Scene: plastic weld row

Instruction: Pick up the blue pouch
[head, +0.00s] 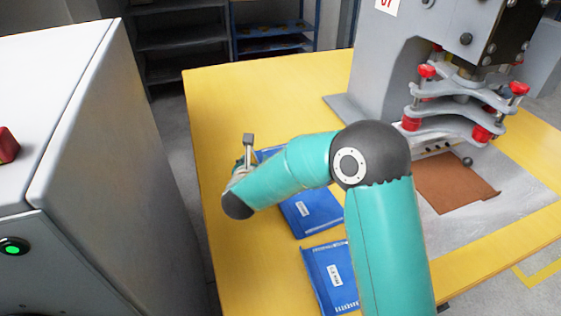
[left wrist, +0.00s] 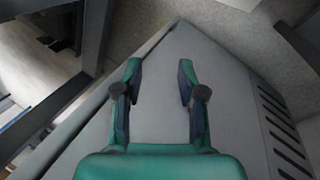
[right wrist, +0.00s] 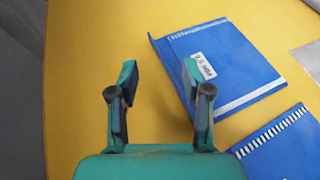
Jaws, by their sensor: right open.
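Blue pouches with white labels lie flat on the yellow table. In the head view, one pouch (head: 322,217) lies just below my right forearm and another (head: 325,265) lies nearer the front; a blue edge shows behind the arm. In the right wrist view, one labelled pouch (right wrist: 235,70) lies at upper right and part of another (right wrist: 285,148) at lower right. My right gripper (right wrist: 158,75) is open and empty, its right finger overlapping the first pouch's left edge in the picture. My left gripper (left wrist: 160,75) is open and empty, over a grey surface, out of the head view.
A grey press (head: 375,75) with red knobs stands on the table (head: 225,110) at the back right. A brown sheet (head: 450,182) lies under it on a pale mat. A large grey cabinet (head: 110,170) stands left of the table. Shelves (head: 180,40) are behind.

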